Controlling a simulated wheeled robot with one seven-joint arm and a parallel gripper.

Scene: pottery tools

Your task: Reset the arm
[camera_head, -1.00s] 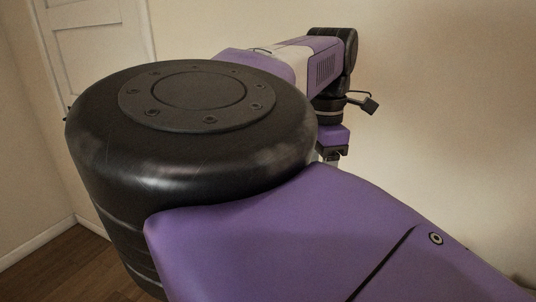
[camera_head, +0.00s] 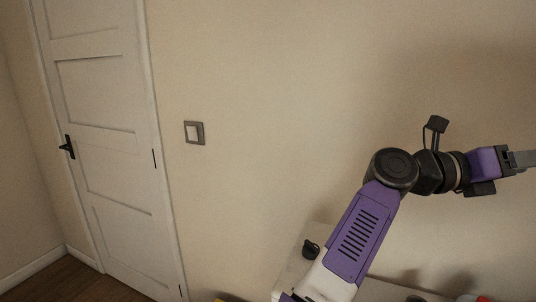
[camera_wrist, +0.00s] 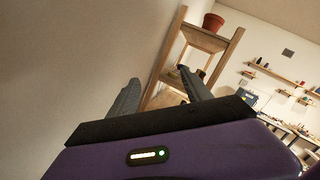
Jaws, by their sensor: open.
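My arm reaches up from the lower middle of the head view and bends to the right at a black joint. My gripper (camera_head: 522,158) is at the right edge of the head view, held level in front of the wall, and its tips are cut off or hard to make out there. In the wrist view my gripper (camera_wrist: 160,92) shows two grey fingers spread wide apart with nothing between them. It is open and empty.
A white surface (camera_head: 292,270) with small items stands below my arm, against the plain wall (camera_head: 270,90). A white door (camera_head: 105,130) is at left. The wrist view shows a wooden shelf (camera_wrist: 207,40) with a terracotta pot (camera_wrist: 213,22), and wall shelves (camera_wrist: 275,75) beyond.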

